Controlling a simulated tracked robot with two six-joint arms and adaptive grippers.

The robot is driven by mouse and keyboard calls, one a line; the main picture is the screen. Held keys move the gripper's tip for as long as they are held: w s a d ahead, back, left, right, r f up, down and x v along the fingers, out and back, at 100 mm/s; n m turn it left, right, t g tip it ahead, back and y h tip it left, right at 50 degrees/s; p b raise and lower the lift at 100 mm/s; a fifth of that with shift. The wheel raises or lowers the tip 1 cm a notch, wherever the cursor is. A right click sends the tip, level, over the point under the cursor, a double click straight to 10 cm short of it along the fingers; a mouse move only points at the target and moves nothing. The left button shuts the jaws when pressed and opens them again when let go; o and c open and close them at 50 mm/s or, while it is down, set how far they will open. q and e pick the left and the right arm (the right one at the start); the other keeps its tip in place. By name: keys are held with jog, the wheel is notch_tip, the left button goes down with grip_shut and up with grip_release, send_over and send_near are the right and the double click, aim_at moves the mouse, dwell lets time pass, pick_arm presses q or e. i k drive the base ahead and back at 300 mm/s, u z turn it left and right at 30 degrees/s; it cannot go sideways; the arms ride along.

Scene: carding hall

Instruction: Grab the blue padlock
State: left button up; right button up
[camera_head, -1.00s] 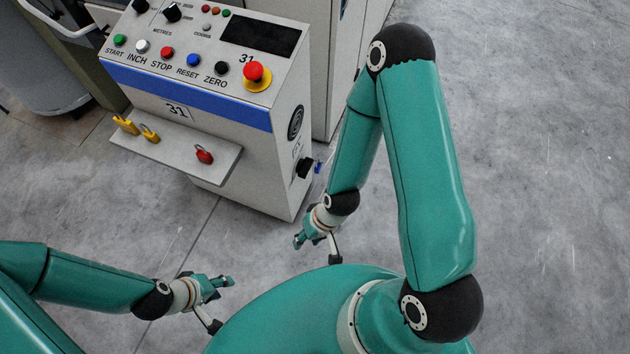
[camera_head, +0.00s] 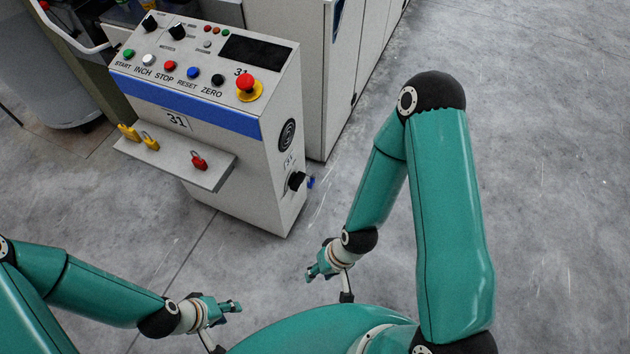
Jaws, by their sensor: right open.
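A small blue padlock (camera_head: 311,182) shows at the right side of the grey control console, beside a black rotary knob (camera_head: 297,181). It is partly hidden by the knob, and its shackle is not clear. My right gripper (camera_head: 314,272) is open and empty, in front of the console, below the padlock in the picture and apart from it. My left gripper (camera_head: 236,306) is further left and lower, far from the padlock. Its fingers are too small to tell whether they are apart. It holds nothing that I can see.
A larger grey cabinet (camera_head: 325,90) stands behind. The floor at right is clear.

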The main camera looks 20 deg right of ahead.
aim_at(311, 182)
jog(key=i, duration=0.85)
jog(key=u, duration=0.05)
